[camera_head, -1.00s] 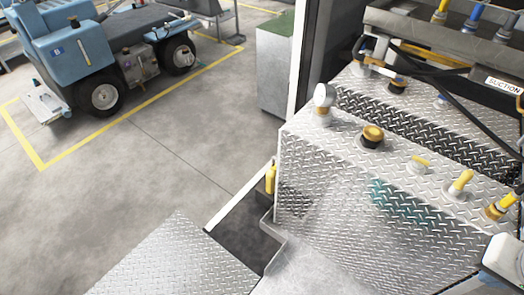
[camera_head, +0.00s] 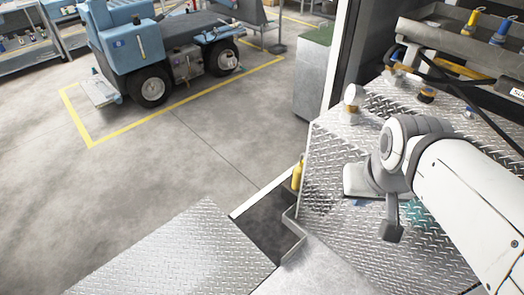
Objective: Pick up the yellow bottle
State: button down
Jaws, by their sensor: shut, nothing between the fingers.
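A small yellow bottle (camera_head: 297,176) stands upright at the left edge of the diamond-plate box, next to the dark recessed step. Its lower part is partly cut off by the metal edge. My arm reaches in from the right over the diamond-plate top. My gripper (camera_head: 392,231) hangs at the arm's end, to the right of the bottle and well apart from it. It looks shut and empty, though its fingers are small and hard to make out.
The diamond-plate box (camera_head: 325,160) carries capped fittings, with hoses and a metal tray (camera_head: 440,40) behind. A diamond-plate step (camera_head: 190,250) is at front left. A grey cabinet (camera_head: 313,80) stands behind the bottle. A blue cart (camera_head: 130,50) stands on open floor.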

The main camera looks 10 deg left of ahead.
aim_at(296, 181)
jog(key=i, duration=1)
jog(key=u, duration=0.05)
jog(key=k, duration=1.7)
jog(key=u, duration=0.9)
jog(key=i, duration=3.2)
jog(key=u, duration=0.05)
